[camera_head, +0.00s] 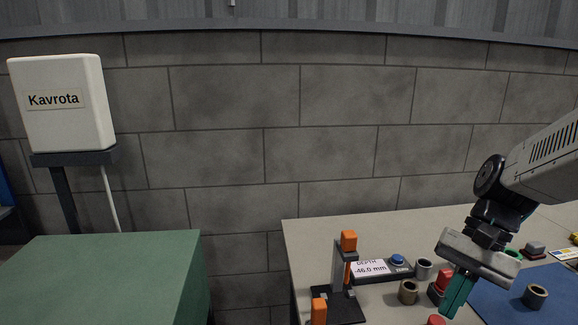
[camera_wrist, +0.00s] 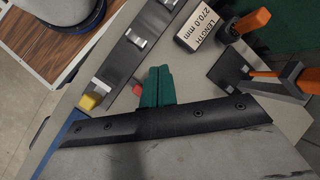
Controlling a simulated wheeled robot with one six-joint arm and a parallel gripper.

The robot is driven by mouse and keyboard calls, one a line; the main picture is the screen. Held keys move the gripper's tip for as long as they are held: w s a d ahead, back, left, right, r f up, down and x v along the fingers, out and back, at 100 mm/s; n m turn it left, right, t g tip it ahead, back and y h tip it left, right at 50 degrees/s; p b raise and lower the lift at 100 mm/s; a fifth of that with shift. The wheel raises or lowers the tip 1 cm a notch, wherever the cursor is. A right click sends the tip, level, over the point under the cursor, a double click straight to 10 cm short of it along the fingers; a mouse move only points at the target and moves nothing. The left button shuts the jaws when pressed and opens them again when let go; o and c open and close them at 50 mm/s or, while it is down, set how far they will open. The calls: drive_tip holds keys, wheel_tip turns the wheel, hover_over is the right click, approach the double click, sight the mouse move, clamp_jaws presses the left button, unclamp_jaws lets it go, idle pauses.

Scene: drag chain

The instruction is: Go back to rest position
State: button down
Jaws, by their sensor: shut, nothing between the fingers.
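My gripper (camera_head: 449,310) hangs from the arm at the right of the head view, its teal fingers pointing down over the front part of the beige table (camera_head: 310,245). The fingers are together with nothing between them. In the wrist view the same teal fingers (camera_wrist: 158,74) lie side by side and empty, above the table. A red block (camera_head: 443,280) appears just beside the fingers in the head view; I cannot tell whether they touch it.
A black stand with orange parts (camera_head: 348,240) and a "DEPTH 46.0 mm" display (camera_head: 370,268) with a blue button stand left of the gripper. Ring-shaped parts (camera_head: 408,291) and a blue mat (camera_head: 506,305) lie nearby. The wrist view shows a "LENGTH 270.0 mm" display (camera_wrist: 203,25). A green-topped surface (camera_head: 105,270) stands left.

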drive_tip(key=s+r+n+t+h, duration=0.4)
drive_tip(key=s+r+n+h, duration=0.1)
drive_tip(key=s, duration=0.5)
drive_tip(key=shift+n+t, duration=0.4)
drive_tip(key=shift+n, duration=0.2)
drive_tip(key=shift+d, duration=0.1)
